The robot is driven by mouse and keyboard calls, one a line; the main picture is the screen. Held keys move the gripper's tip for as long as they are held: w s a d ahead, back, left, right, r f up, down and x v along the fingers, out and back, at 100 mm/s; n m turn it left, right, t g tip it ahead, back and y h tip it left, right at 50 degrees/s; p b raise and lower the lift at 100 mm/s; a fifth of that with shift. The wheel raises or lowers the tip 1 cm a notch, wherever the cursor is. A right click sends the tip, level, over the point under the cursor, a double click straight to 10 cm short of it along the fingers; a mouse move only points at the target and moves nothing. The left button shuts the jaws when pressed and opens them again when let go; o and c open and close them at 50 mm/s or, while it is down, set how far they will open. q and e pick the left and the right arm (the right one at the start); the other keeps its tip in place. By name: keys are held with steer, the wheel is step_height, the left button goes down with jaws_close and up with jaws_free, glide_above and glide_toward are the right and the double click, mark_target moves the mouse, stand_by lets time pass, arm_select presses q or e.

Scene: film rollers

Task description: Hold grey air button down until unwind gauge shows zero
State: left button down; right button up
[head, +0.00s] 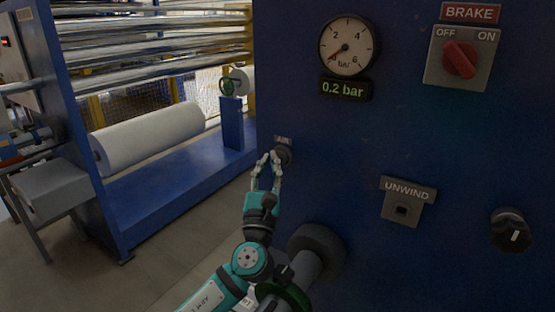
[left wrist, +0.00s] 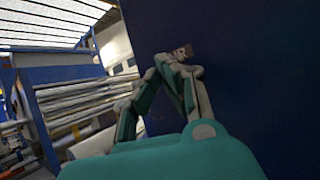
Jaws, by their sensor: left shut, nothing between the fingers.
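The grey air button (head: 284,150) sits on the left part of the blue panel, under a small label. My left gripper (head: 271,156) is shut with its fingertips at the button; I cannot tell how far the button is pressed. In the left wrist view the shut fingertips (left wrist: 172,62) are close to the panel beside the small label (left wrist: 183,51), and they hide the button. The round gauge (head: 346,46) has its red needle near the low end. The display below it (head: 344,90) reads 0.2 bar. My right gripper is not in view.
The UNWIND plate (head: 407,202) and a black knob (head: 511,231) are on the panel's lower right. The red BRAKE switch (head: 460,59) is at the upper right. A dark round shaft end (head: 317,250) juts out below my left gripper. Film rollers stand at the left.

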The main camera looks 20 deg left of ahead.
arm_select(q)
steer(key=shift+w, duration=0.15)
steer(key=shift+w, duration=0.3)
steer(key=shift+w+d, duration=0.15)
steer(key=shift+w, duration=0.35)
stand_by(4.5)
steer(key=shift+s, duration=0.9)
steer(key=s, duration=0.2)
steer(key=s+a+p, duration=0.1)
steer(key=s, duration=0.2)
